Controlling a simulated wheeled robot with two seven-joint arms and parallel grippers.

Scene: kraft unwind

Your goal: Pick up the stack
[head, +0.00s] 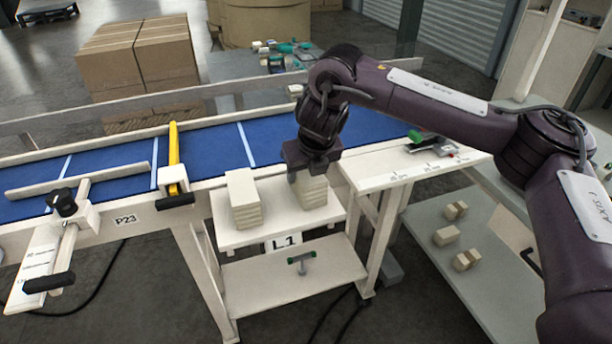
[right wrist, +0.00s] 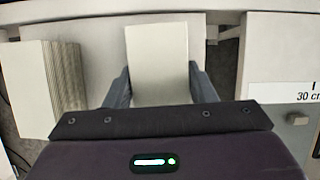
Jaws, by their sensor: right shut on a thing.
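A cream-coloured stack (head: 313,192) of flat pieces stands on the right of the small white shelf labelled L1 (head: 328,216). My right gripper (head: 312,174) reaches down over it and is shut on it. In the right wrist view the same stack (right wrist: 157,62) sits between the two dark fingers of my gripper (right wrist: 158,88). A second, similar stack (head: 243,200) stands to its left on the same shelf, apart from the gripper; it also shows in the right wrist view (right wrist: 52,85). The underside of the held stack is hard to make out. My left gripper is not in view.
A blue conveyor (head: 210,150) with white rails runs behind the shelf. A yellow bar (head: 174,155) crosses it. A white ledge (head: 375,178) borders the shelf on the right. Several small cream blocks (head: 446,236) lie on a grey lower table.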

